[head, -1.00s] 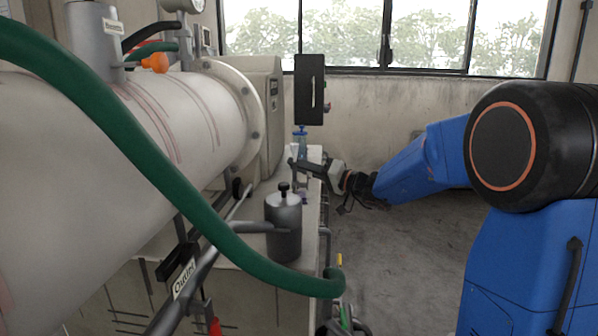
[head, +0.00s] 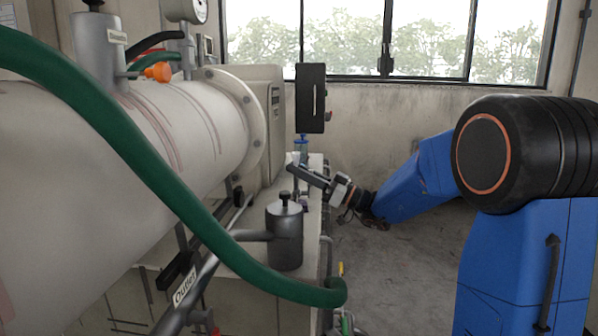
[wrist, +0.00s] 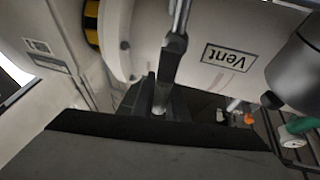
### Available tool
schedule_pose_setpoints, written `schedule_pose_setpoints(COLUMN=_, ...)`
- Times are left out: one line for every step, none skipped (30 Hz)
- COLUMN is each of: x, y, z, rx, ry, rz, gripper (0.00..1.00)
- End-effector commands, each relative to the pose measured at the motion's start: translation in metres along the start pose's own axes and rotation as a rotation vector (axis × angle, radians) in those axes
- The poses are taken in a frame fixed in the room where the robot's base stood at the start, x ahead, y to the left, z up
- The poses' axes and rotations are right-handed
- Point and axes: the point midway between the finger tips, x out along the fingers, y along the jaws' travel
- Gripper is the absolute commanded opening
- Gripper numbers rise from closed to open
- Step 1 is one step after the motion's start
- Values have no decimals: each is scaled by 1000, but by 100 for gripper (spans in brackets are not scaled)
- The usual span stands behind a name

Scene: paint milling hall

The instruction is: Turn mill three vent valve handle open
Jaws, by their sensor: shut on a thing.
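In the wrist view a "Vent" label (wrist: 229,57) is upside down on a pale cylindrical body. A dark grey lever on a shiny rod, the vent valve handle (wrist: 175,45), comes down from the top edge to my gripper (wrist: 163,92). My gripper is shut on the handle; the jaws hide its lower end. In the head view my gripper (head: 300,176) is tilted, over the far part of the bench, beyond a grey lidded pot. The handle cannot be made out there.
The white mill drum (head: 190,125) fills the left, with a green hose (head: 150,165) crossing in front. The grey pot (head: 285,235) stands on the bench (head: 312,235) before my gripper. A blue-capped bottle (head: 301,146) is close behind.

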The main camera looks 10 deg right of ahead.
Motion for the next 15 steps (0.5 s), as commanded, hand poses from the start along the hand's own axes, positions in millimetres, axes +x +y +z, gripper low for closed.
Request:
schedule_pose_setpoints(x=-1, y=-1, z=2, rx=-10, ry=0, rz=-5, gripper=0)
schedule_pose_setpoints(x=-1, y=-2, z=2, rx=-17, ry=1, rz=-8, gripper=0)
schedule_pose_setpoints(x=-1, y=-2, z=2, rx=-24, ry=2, rz=-11, gripper=0)
schedule_pose_setpoints(x=-2, y=-2, z=2, rx=-30, ry=3, rz=-13, gripper=0)
schedule_pose_setpoints(x=-2, y=-3, z=2, rx=-34, ry=4, rz=-15, gripper=0)
schedule_pose_setpoints(x=-2, y=-3, z=2, rx=-39, ry=5, rz=-17, gripper=0)
schedule_pose_setpoints(x=-2, y=-3, z=2, rx=-42, ry=6, rz=-18, gripper=0)
schedule_pose_setpoints(x=-2, y=-4, z=2, rx=-44, ry=6, rz=-19, gripper=0)
schedule_pose_setpoints(x=-2, y=-4, z=2, rx=-46, ry=7, rz=-20, gripper=0)
schedule_pose_setpoints(x=-2, y=-4, z=2, rx=-47, ry=7, rz=-20, gripper=0)
schedule_pose_setpoints(x=-2, y=-4, z=2, rx=-47, ry=7, rz=-21, gripper=0)
schedule_pose_setpoints(x=-2, y=-4, z=2, rx=-48, ry=7, rz=-21, gripper=0)
schedule_pose_setpoints(x=-2, y=-4, z=2, rx=-48, ry=7, rz=-21, gripper=0)
schedule_pose_setpoints(x=-2, y=-4, z=2, rx=-48, ry=7, rz=-21, gripper=0)
schedule_pose_setpoints(x=-2, y=-4, z=2, rx=-47, ry=7, rz=-21, gripper=0)
